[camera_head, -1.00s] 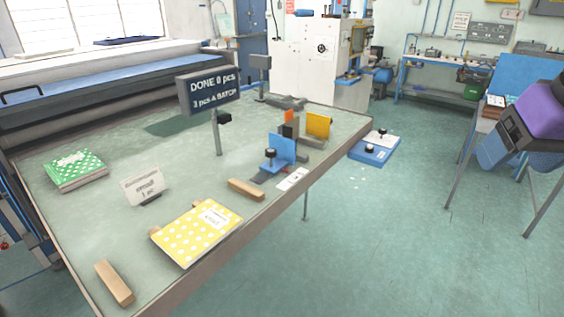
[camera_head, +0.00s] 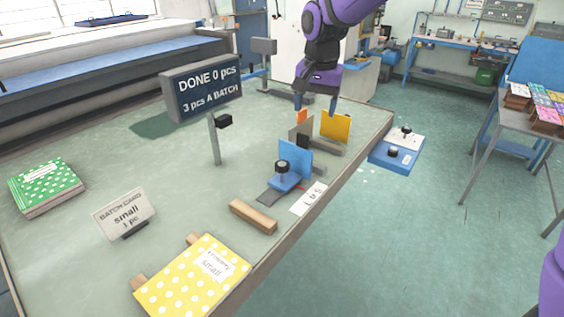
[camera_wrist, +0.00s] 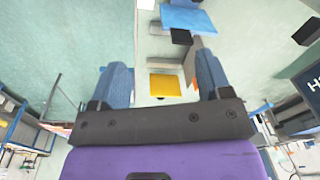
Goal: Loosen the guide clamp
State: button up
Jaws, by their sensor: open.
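The blue guide (camera_head: 294,160) stands upright on the table. A black round knob (camera_head: 282,167) sits on its foot, facing the near-left side; it looks like the clamp. My gripper (camera_head: 316,106) is above the far right part of the table, beyond the guide and near a yellow plate (camera_head: 335,126). Its fingers are apart with nothing between them, pointing down. In the wrist view the yellow plate (camera_wrist: 165,85) shows between the fingers, and the blue guide (camera_wrist: 187,18) lies further up.
A wooden block (camera_head: 253,216), a yellow dotted booklet (camera_head: 195,280), a batch card (camera_head: 124,213) and green booklets (camera_head: 46,186) lie nearer. A control box with knobs (camera_head: 397,149) is beside the table's right edge.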

jog(key=g, duration=0.1)
send_over(282, 164)
notch_tip(282, 164, down, 8)
jog(key=shift+m, duration=0.4)
notch_tip(282, 164, down, 11)
jog(key=shift+r, duration=0.1)
jog(key=c, duration=0.9)
